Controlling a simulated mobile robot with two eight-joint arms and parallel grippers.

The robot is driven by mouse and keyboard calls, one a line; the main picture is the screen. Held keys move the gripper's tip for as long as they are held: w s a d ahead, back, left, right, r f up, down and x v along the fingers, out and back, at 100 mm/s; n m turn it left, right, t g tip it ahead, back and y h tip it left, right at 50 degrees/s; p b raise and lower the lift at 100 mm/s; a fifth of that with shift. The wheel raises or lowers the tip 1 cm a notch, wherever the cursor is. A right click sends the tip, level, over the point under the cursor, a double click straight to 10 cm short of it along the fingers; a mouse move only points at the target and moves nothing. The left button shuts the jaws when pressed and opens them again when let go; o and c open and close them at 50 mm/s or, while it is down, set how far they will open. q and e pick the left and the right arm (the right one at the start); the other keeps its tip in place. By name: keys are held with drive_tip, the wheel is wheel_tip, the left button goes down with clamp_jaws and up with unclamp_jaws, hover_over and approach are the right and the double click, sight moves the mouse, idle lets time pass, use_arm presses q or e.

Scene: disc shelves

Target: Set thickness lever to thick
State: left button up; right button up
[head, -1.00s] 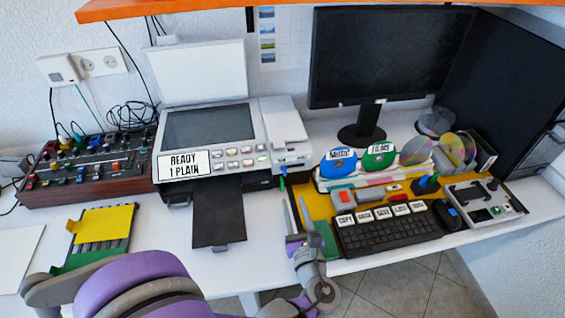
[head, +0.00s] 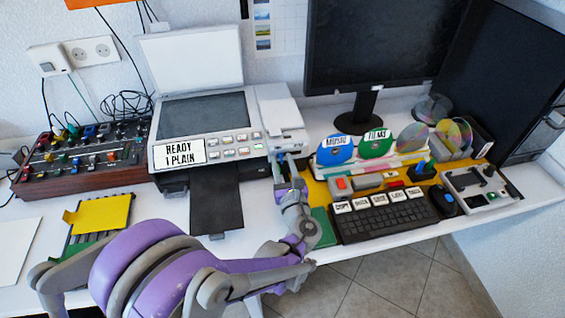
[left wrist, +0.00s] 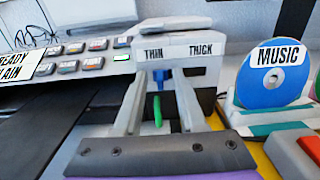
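The printer (head: 205,125) has a pale box on its right side with the labels THIN (left wrist: 153,54) and THICK (left wrist: 200,49) in the left wrist view. A small blue lever (left wrist: 157,79) sticks out under the THIN label. A green piece (left wrist: 157,110) shows just below it. My left gripper (left wrist: 160,76) is open, its fingers on either side of the lever. The lever looks nearer the left finger; I cannot tell whether they touch. In the head view my left gripper (head: 287,163) is at the printer's right front and hides the lever. My right gripper is not in view.
A black paper tray (head: 216,200) sticks out left of my gripper. To the right are the blue MUSIC disc (head: 336,150), a keyboard (head: 385,219) and a red-buttoned device (head: 343,185). A mixer (head: 85,160) stands at the far left.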

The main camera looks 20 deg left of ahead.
use_arm(q)
clamp_jaws()
idle(1.4)
